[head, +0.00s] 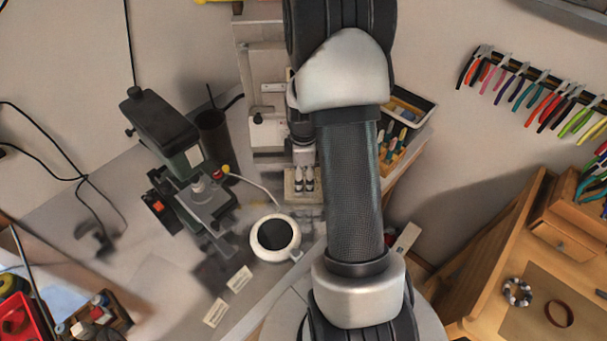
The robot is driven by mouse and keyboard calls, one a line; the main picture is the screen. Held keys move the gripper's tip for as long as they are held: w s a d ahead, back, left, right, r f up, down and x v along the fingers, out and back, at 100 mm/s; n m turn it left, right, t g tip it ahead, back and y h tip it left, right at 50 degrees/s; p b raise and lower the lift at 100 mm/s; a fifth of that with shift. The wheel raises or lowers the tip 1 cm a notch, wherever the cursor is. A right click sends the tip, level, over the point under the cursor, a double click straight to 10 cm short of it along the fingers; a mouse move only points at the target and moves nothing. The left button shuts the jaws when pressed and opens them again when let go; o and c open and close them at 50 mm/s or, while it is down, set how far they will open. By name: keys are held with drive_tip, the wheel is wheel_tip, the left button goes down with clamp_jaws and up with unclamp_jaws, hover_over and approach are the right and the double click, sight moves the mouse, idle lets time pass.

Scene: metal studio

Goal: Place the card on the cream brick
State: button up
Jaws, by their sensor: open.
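Two small pale cards with printed lines lie apart on the grey bench, an upper card (239,279) and a lower card (215,312). I cannot tell which is the task's card. A small cream piece (407,238) with a dark spot shows just right of my arm, partly covered by it. I cannot tell if it is the cream brick. My arm runs down the middle of the picture and hides part of the bench.
A tool tray (402,112) is at right. A wooden bench (510,250) and plier rack (535,75) are beyond.

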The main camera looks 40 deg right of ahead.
drive_tip(key=a+r+m+p, duration=0.1)
drive_tip(key=a+r+p, duration=0.15)
drive_tip(key=r, duration=0.75)
drive_tip(key=a+r+m+p, duration=0.1)
drive_tip(key=a+r, duration=0.3)
drive_tip(key=r, duration=0.5)
drive_tip(key=s+a+r+m+t, duration=0.2)
drive_tip(key=s+a+r+m, duration=0.2)
drive_tip(key=s+a, duration=0.3)
drive_tip(key=s+a+r+m+t, duration=0.2)
drive_tip(key=s+a+r+m, duration=0.2)
drive_tip(key=s+a+r, duration=0.2)
drive_tip(key=s+a, duration=0.2)
drive_tip(key=a, duration=0.2)
drive_tip(key=shift+r+t, duration=0.3)
drive_tip(key=shift+w+a, duration=0.1)
wheel_tip(320, 180, down, 5)
drive_tip(key=b, duration=0.5)
